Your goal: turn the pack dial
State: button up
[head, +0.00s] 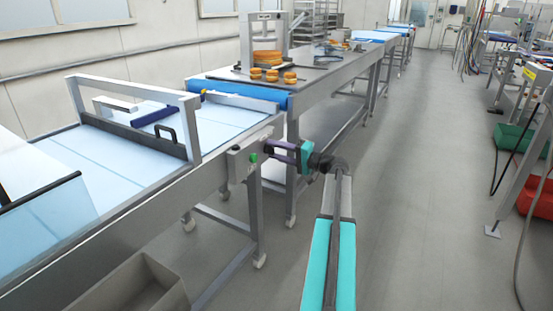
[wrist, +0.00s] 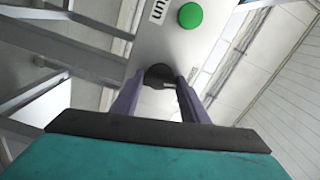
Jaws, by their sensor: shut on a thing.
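The pack dial (wrist: 158,75) is a dark round knob on a grey control box, seen in the wrist view between the tips of my gripper (wrist: 160,88). My gripper's two purple fingers are shut on it. In the head view my gripper (head: 272,148) reaches from the right to the control box (head: 240,163) on the side of the conveyor; the dial itself is hard to make out there. A green button (wrist: 190,15) sits on the same box, beside a label ending in "un".
The conveyor (head: 95,165) with a blue belt and a metal frame lies to the left. A steel table (head: 335,72) with orange rounds (head: 268,60) stands beyond it. A grey bin (head: 130,290) is below the conveyor.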

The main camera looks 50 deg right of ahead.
jog(key=shift+f+n+b, duration=0.2)
jog(key=shift+n+b, duration=1.2)
jog(key=shift+b, duration=0.35)
jog(key=shift+r+n+b, duration=0.15)
jog(key=shift+n+b, duration=0.25)
jog(key=o, duration=1.1)
jog(key=shift+c, duration=0.2)
jog(key=p+v, duration=0.1)
jog(key=v, duration=1.2)
jog(key=shift+s, duration=0.4)
